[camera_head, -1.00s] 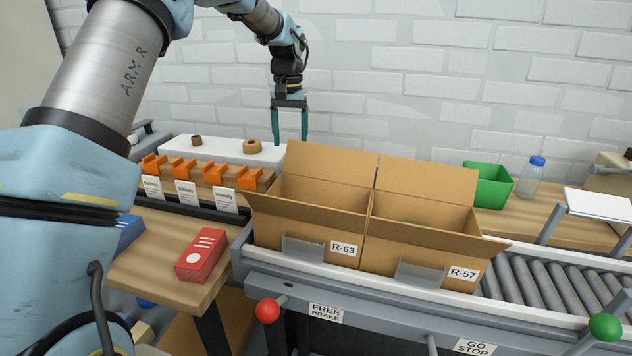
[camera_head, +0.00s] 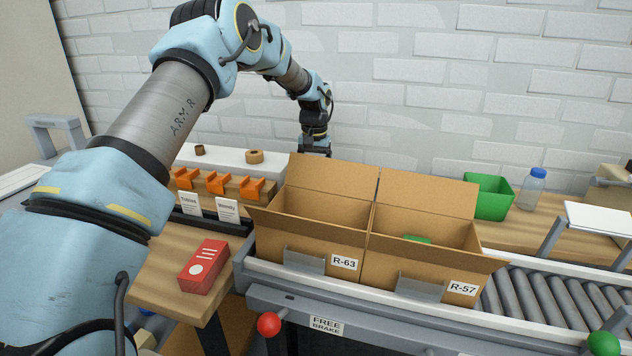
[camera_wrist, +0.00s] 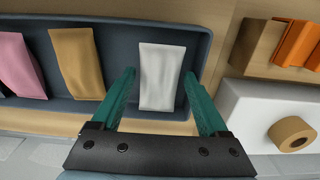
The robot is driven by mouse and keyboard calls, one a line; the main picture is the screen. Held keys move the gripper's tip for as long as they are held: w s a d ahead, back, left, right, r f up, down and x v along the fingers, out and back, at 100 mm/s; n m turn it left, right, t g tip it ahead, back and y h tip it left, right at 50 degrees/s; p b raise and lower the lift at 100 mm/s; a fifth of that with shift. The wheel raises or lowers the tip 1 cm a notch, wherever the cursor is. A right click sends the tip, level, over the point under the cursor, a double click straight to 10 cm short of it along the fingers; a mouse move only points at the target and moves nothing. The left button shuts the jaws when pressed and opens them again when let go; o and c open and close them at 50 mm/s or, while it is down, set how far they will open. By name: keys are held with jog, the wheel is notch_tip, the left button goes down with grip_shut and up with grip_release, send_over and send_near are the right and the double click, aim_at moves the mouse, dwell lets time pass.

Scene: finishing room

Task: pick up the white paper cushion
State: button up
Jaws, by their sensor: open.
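The white paper cushion (camera_wrist: 160,75) lies in a dark grey tray (camera_wrist: 120,112) in the wrist view, at the tray's right end. My gripper (camera_wrist: 160,90) is open, with its two teal fingers on either side of the cushion's lower part as seen from the wrist. Whether the fingers reach down to its level, I cannot tell. In the head view my gripper (camera_head: 316,148) is behind the open carton flaps, which hide its fingers, the cushion and the tray.
A tan cushion (camera_wrist: 77,62) and a pink cushion (camera_wrist: 20,65) lie left of the white one. A tape roll (camera_wrist: 291,134) sits on a white block on the right. Cartons R-63 (camera_head: 301,238) and R-57 (camera_head: 425,265) stand open on the conveyor. A green bin (camera_head: 488,197) is behind.

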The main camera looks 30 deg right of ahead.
jog(key=shift+f, duration=1)
jog(key=c, duration=1.1)
